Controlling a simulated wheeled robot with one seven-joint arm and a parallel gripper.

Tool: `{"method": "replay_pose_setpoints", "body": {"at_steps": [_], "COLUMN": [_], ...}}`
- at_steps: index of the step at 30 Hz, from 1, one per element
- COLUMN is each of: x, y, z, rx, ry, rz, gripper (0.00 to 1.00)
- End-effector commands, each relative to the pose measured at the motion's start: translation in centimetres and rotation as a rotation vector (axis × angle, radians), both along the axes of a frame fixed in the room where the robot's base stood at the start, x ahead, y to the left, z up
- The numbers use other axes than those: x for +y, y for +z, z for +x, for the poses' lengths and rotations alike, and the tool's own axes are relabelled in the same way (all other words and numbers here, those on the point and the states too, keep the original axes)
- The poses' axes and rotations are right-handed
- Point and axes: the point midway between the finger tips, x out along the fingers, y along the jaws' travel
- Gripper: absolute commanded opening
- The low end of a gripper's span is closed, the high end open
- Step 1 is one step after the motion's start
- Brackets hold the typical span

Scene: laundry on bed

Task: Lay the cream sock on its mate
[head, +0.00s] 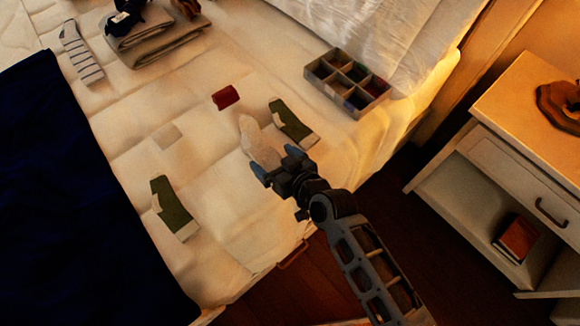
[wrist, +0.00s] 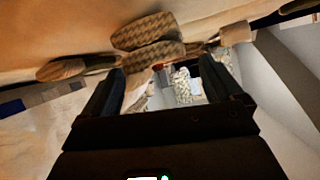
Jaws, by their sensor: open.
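A pale cream sock (head: 259,138) lies on the bed just beyond my gripper (head: 276,161) in the head view. My gripper is open, with its fingers at the sock's near end, and hides part of it. In the wrist view, two patterned cream shapes (wrist: 145,30) lie close together above the open fingers (wrist: 163,78). I cannot tell whether they are two socks or parts of one, so the mate is not clear. Nothing shows held between the fingers.
Green socks with pale ends lie right of the cream sock (head: 289,119) and at lower left (head: 174,212). A red item (head: 226,96), a pale square (head: 166,136), a divided box (head: 340,78) and a striped sock (head: 82,58) lie on the bed. A nightstand (head: 490,150) stands right.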

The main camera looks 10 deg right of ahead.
Motion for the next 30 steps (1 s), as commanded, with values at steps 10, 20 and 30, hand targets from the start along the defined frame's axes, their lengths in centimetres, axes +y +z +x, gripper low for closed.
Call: {"method": "replay_pose_setpoints", "body": {"at_steps": [10, 20, 30], "x": [-3.3, -5.2, -5.5], "y": [2.7, 4.7, 4.9], "z": [-5.4, -8.7, -9.1], "rx": [0.002, 0.001, 0.002], "ry": [-0.002, -0.001, -0.003], "rz": [-0.001, 0.0, -0.001], "gripper": [0.93, 0.93, 0.93]}}
